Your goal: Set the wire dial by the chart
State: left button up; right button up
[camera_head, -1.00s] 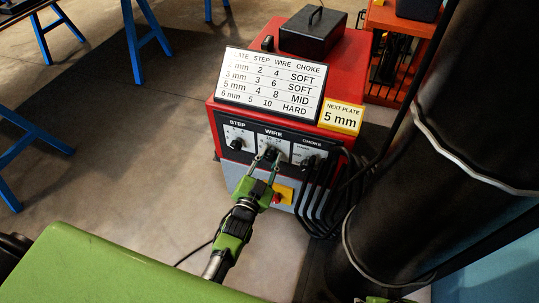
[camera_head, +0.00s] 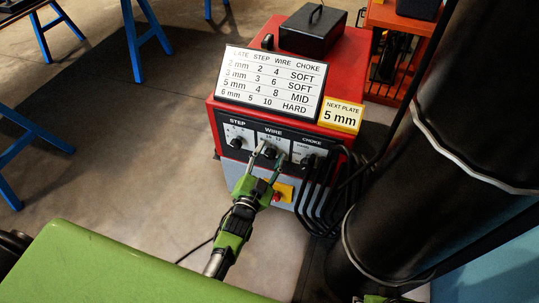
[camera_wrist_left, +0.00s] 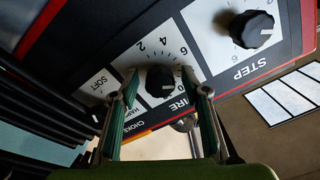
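The wire dial (camera_wrist_left: 159,80) is a black knob on a white scale plate, between the step and choke dials. A pale mark shows on its lower right side in the left wrist view; I cannot tell surely which number it faces. My left gripper (camera_head: 269,157) is open, its fingertips apart on either side of this dial; contact is not clear. The white chart (camera_head: 271,82) lists step, wire and choke by plate; its 5 mm row reads 4, 8, MID. The yellow card (camera_head: 341,115) reads NEXT PLATE 5 mm.
The step dial (camera_head: 236,143) and the choke dial (camera_head: 307,160) flank the wire dial closely. Below is a red knob on a yellow plate (camera_head: 283,192). Black cables (camera_head: 322,195) hang at the right of the red machine. A black box (camera_head: 313,31) stands on top.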

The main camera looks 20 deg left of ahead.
pick_arm(q)
jog(key=s, duration=1.2)
jog(key=shift+a, duration=0.2)
